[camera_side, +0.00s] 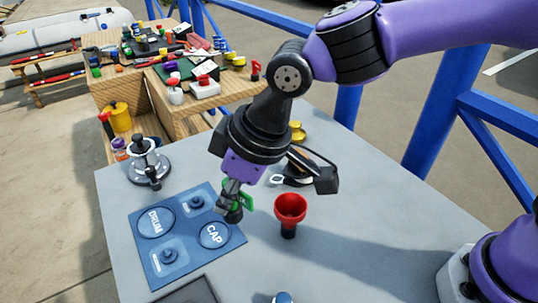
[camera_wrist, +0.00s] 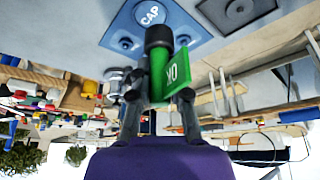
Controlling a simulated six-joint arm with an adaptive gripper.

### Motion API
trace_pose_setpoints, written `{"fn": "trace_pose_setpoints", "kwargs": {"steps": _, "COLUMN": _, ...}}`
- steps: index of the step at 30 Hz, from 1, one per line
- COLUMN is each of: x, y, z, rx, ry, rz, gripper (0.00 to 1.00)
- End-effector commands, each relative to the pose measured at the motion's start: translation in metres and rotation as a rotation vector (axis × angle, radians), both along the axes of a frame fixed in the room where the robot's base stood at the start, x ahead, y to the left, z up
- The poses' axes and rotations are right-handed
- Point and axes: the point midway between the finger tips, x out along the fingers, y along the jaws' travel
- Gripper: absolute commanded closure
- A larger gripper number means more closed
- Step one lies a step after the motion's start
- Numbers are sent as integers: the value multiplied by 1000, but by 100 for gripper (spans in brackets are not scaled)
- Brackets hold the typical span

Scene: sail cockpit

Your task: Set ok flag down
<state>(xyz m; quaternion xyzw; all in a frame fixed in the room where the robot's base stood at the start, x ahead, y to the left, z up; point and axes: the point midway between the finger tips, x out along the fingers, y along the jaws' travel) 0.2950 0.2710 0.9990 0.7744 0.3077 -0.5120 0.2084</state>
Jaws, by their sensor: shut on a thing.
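The OK flag is a small green flag (camera_side: 249,197) on a green stem with a black cylindrical end. It also shows in the wrist view (camera_wrist: 179,106), with white letters. My gripper (camera_side: 232,196) is shut on the flag's stem; its fingers show on both sides of the stem in the wrist view (camera_wrist: 160,98). The black end points down toward the table, near the right edge of the blue board (camera_side: 185,205) by the CAP circle. I cannot tell whether it touches the surface. The gripper hides part of the stem.
A red funnel-shaped cup on a black stem (camera_side: 290,208) stands close to the right of my gripper. A silver winch (camera_side: 149,165) stands at the table's left, and a dark item (camera_side: 298,172) lies behind the gripper. The grey table (camera_side: 350,230) is clear toward the right.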

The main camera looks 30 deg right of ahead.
Motion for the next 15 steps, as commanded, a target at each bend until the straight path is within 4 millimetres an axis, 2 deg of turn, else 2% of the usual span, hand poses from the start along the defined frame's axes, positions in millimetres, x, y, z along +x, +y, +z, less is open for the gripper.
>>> {"fn": "trace_pose_setpoints", "kwargs": {"steps": 1, "x": -14, "y": -1, "z": -2, "rx": 1, "ry": 0, "rz": 29, "gripper": 100}}
{"fn": "trace_pose_setpoints", "kwargs": {"steps": 3, "x": -28, "y": -2, "z": -6, "rx": 3, "ry": -1, "rz": 60, "gripper": 100}}
{"fn": "trace_pose_setpoints", "kwargs": {"steps": 6, "x": -41, "y": -4, "z": -13, "rx": 2, "ry": 2, "rz": 89, "gripper": 100}}
{"fn": "trace_pose_setpoints", "kwargs": {"steps": 15, "x": -46, "y": -5, "z": -58, "rx": 1, "ry": 5, "rz": 99, "gripper": 100}}
